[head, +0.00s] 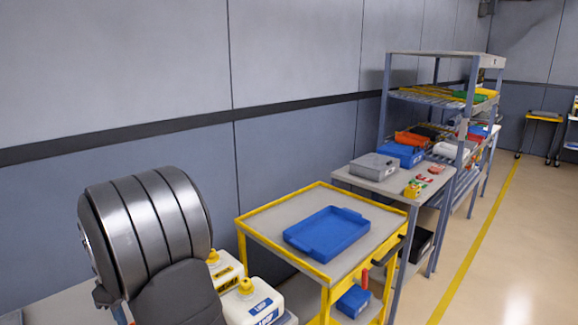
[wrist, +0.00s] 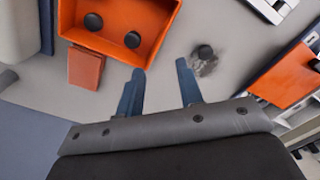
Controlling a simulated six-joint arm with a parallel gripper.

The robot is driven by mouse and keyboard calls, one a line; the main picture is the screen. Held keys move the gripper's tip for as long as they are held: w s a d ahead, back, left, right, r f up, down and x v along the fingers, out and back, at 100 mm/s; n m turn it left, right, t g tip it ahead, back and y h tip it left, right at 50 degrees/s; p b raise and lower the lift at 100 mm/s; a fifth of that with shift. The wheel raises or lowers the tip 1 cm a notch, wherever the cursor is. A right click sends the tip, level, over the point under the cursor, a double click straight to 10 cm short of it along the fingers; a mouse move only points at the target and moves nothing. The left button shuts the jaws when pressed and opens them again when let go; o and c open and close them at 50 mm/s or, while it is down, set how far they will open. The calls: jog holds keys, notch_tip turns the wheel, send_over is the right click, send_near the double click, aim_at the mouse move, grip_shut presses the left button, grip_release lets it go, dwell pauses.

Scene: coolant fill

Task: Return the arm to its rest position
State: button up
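My gripper (wrist: 159,88) shows in the wrist view with its two dark blue fingers apart. Only grey surface shows between them, and nothing is held. Beyond the fingertips is an orange bin (wrist: 82,36) with round black pieces in it. An orange block (wrist: 86,68) lies beside the bin. In the head view, a large grey part of my arm fills the lower left; the gripper itself is not seen there.
White jugs with yellow caps (head: 246,287) stand close behind my arm. A yellow cart (head: 333,269) bears a blue tray (head: 327,247). Beyond are a grey bench and a shelf rack (head: 384,97) along the wall. Floor on the right is clear. Another orange container (wrist: 284,84) shows in the wrist view.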

jog(key=s+a+f, duration=0.4)
jog(key=s+a, duration=0.1)
jog(key=a, duration=0.5)
jog(key=shift+s+a+f+n, duration=0.3)
jog(key=shift+s+f, duration=0.05)
jog(key=shift+f, duration=0.05)
